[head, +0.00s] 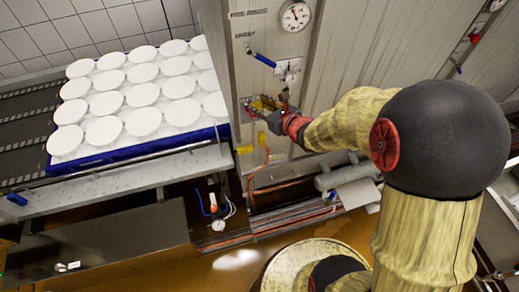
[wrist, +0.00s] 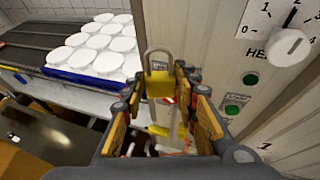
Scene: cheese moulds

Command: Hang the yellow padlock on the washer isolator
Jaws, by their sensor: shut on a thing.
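My gripper (wrist: 163,98) is shut on the yellow padlock (wrist: 160,86), which sits between the fingers with its grey shackle pointing up. In the head view my gripper (head: 274,119) is in front of the lower part of a tall pale cabinet. Small yellow and red parts (head: 266,103) show right behind it, partly covered by the fingers, and I cannot tell which is the padlock. I cannot clearly make out the washer isolator in either view.
A blue tray (head: 150,150) of white round moulds (head: 142,94) stands on the conveyor at left. A gauge (head: 295,16) and a blue-handled valve (head: 263,59) are above my gripper.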

